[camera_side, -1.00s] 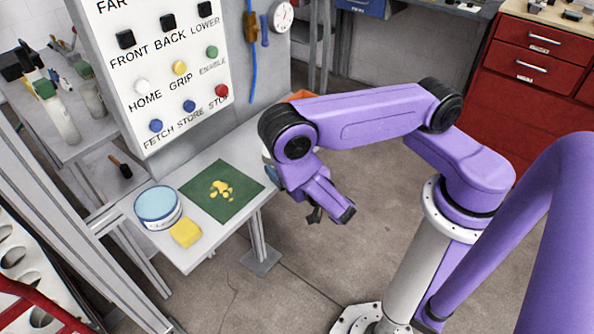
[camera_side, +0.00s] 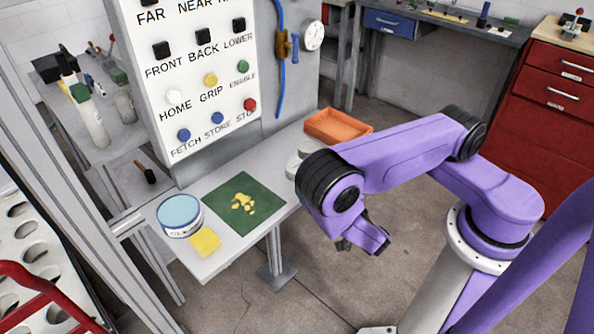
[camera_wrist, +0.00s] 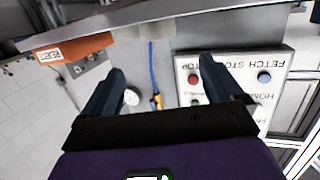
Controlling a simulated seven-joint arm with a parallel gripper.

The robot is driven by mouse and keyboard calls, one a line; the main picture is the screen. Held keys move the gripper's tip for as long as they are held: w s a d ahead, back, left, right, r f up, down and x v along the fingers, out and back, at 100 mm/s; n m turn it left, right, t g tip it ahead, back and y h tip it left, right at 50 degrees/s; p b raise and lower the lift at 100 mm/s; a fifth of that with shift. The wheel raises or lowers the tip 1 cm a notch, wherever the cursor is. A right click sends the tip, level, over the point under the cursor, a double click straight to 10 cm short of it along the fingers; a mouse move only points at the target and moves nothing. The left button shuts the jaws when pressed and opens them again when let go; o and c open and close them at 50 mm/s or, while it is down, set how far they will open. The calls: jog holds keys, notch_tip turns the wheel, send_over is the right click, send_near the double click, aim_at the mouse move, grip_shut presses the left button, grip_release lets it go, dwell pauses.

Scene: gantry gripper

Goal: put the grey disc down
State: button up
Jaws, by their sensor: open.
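My gripper (camera_side: 364,240) hangs in front of the bench's right part, out past its front edge and above the floor. In the wrist view my gripper (camera_wrist: 160,88) has its two dark fingers spread wide, with nothing between them. Two pale grey round things, one (camera_side: 305,149) behind the other (camera_side: 293,167), sit on the bench beside my arm's wrist joint. They are partly hidden by that joint, and I cannot tell whether either is the grey disc. No disc shows clearly in the wrist view.
The bench (camera_side: 222,258) carries a blue-topped tub (camera_side: 180,222), a yellow block (camera_side: 205,241), a green mat (camera_side: 222,212) with yellow blotches and an orange tray (camera_side: 338,127). A button panel (camera_side: 205,125) stands behind. Red drawers (camera_side: 545,125) are at right.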

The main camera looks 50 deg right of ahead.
notch_tip(320, 180, up, 21)
jog(key=w+a+f+m+g+y, duration=0.4)
jog(key=w+a+m+g+y, duration=0.4)
jog(key=w+a, duration=0.5)
notch_tip(320, 180, up, 4)
jog(key=m+g+h, duration=0.3)
jog(key=m+g, duration=0.4)
send_over(291, 166)
jog(key=s, duration=0.2)
jog(key=shift+m, duration=0.3)
jog(key=f, duration=1.1)
jog(key=d+f, duration=0.1)
jog(key=f, duration=0.5)
jog(key=shift+w+f, duration=0.25)
jog(key=shift+f, duration=1.2)
jog(key=shift+w+f, duration=0.2)
jog(key=shift+f, duration=1.2)
